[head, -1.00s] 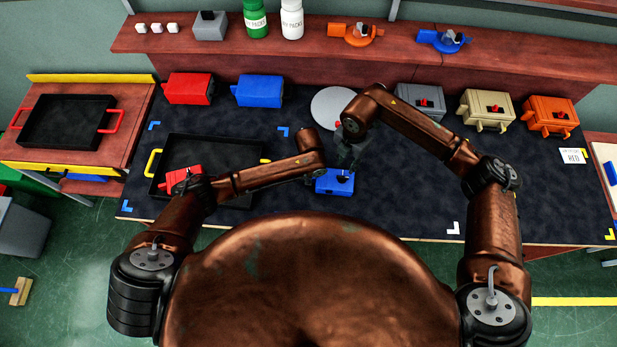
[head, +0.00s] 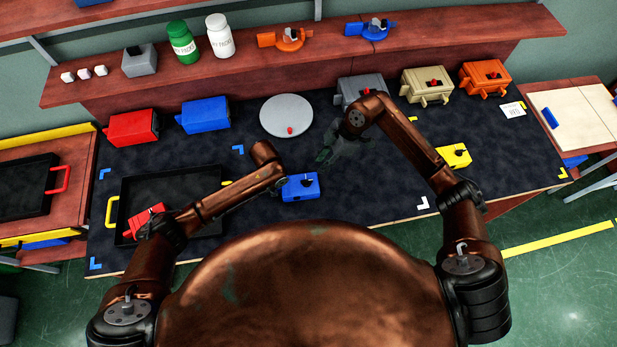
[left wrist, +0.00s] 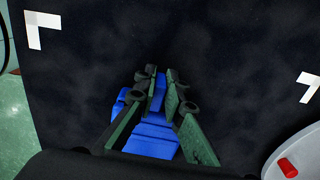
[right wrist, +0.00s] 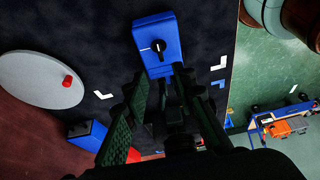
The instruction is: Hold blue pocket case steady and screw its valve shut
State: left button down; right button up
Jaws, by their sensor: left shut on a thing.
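The blue pocket case (head: 300,188) lies on the dark mat near the front edge. My left gripper (head: 281,186) is shut on it from the left; the left wrist view shows the blue body (left wrist: 152,138) between the fingers (left wrist: 158,86). The valve, a black knob (right wrist: 157,47), sits on the case's top beside a white line in the right wrist view. My right gripper (head: 325,156) is behind and to the right of the case, apart from the knob. Its fingers (right wrist: 163,92) are spread with nothing seen between them.
A black tray (head: 128,190) holding a red case (head: 145,220) is at left. A round grey disc (head: 286,115) with a red knob stands behind. Red (head: 133,128) and blue (head: 204,115) cases are at the back; a yellow case (head: 455,155) is at right. Mat around the blue case is clear.

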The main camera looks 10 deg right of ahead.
aim_at(309, 180)
jog(key=x, duration=1.2)
jog(key=shift+d, duration=0.1)
grip_shut()
